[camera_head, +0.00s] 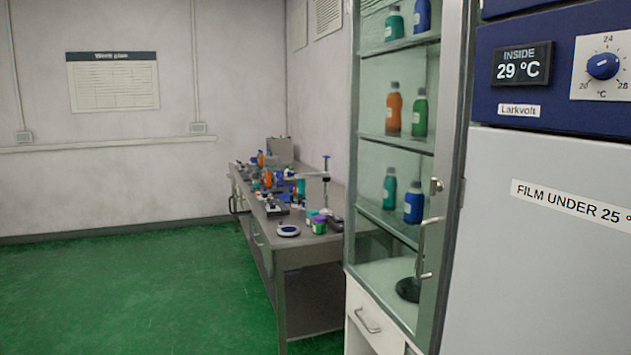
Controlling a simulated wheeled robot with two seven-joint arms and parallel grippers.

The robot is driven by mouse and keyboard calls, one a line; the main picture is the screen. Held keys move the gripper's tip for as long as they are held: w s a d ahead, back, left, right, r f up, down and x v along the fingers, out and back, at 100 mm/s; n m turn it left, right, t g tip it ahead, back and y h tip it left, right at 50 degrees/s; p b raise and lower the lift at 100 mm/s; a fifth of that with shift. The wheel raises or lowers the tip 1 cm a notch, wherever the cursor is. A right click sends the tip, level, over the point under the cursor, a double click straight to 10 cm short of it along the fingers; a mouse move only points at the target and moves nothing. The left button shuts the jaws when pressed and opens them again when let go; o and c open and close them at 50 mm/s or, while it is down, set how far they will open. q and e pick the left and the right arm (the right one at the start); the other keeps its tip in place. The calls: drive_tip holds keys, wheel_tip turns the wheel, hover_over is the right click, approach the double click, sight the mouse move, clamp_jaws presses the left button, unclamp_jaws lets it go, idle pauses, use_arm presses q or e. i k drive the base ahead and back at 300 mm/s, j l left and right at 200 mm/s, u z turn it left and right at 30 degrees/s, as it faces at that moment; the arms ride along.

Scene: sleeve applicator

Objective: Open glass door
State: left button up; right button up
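A tall glass-fronted cabinet stands right of the middle. Its glass door (400,165) appears shut, in a grey frame, and coloured bottles show through it on several shelves. A curved metal door handle (424,250) stands out near the door's right edge, with a small lock (436,186) above it. A dark round object (408,290) shows low behind the glass; I cannot tell what it is. Neither of my grippers is in view.
A white and blue unit with a dial and a 29 °C display (522,64) stands close at the right. A cluttered grey workbench (305,258) runs along the wall left of the cabinet. A drawer handle (367,321) juts out below the glass. The green floor (130,290) at left is clear.

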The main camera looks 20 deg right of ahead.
sight(455, 13)
drive_tip(key=z, duration=0.4)
drive_tip(key=i+z, duration=0.15)
drive_tip(key=z, duration=0.3)
drive_tip(key=i+l+z, duration=0.1)
drive_tip(key=z, duration=0.7)
drive_tip(key=i+j+z, duration=0.1)
drive_tip(key=z, duration=0.35)
